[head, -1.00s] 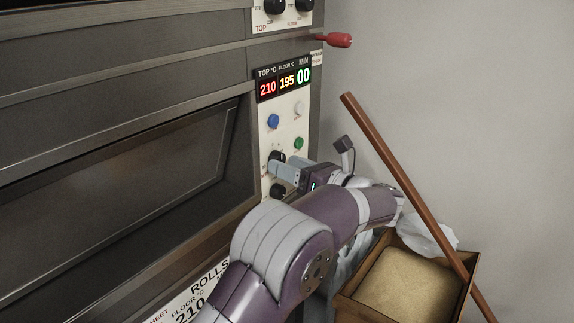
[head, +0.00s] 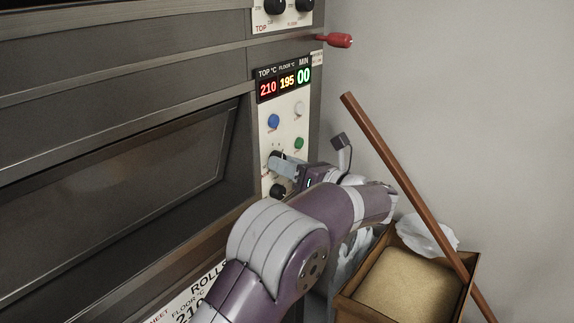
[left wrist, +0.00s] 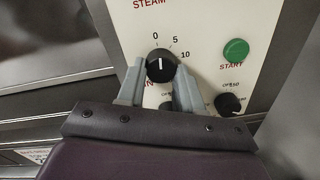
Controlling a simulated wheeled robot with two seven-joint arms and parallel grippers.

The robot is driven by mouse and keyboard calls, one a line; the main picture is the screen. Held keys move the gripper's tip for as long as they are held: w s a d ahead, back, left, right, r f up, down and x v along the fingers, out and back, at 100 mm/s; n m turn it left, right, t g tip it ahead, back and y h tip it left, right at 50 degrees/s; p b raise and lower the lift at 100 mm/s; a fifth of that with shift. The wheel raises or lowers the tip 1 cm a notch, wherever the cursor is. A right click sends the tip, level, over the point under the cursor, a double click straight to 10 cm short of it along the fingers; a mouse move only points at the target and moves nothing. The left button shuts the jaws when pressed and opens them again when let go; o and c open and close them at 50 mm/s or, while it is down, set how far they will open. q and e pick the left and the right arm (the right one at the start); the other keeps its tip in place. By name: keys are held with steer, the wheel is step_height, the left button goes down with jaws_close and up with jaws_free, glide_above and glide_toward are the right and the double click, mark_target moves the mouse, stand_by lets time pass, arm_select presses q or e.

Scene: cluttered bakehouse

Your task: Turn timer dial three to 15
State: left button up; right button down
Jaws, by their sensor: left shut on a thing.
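The black timer dial (left wrist: 160,66) on the oven's cream control panel (left wrist: 205,25) has marks 0, 5 and 10 beside it. Its white pointer line points close to 0. My left gripper (left wrist: 160,82) is shut on this dial, with one grey finger at each side. In the head view the fingers of my left gripper (head: 279,164) reach the dial (head: 274,155) from the right and partly cover it. The MIN display (head: 303,76) reads 00 in green. The dial's lower marks are hidden by my gripper. My right gripper is not in view.
A black knob (head: 277,191) sits just below the dial. The green START button (left wrist: 236,50), a blue button (head: 273,121) and a white button (head: 299,108) are close by. A wooden pole (head: 400,180) leans across a wooden bin (head: 350,309) at the right.

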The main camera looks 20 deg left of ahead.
arm_select(q)
steer(key=shift+r+m+g+p, duration=0.15)
steer(key=shift+m+p, duration=2.8)
steer(key=shift+m, duration=0.9)
steer(key=shift+r+m+g+p, duration=0.1)
steer(key=shift+m+g+p, duration=0.1)
steer(key=shift+m+p, duration=3.25)
steer(key=shift+r+m+g+p, duration=0.15)
steer(key=shift+m+p, duration=2.3)
steer(key=shift+m, duration=1.85)
steer(key=o, duration=1)
steer(key=shift+o, duration=0.2)
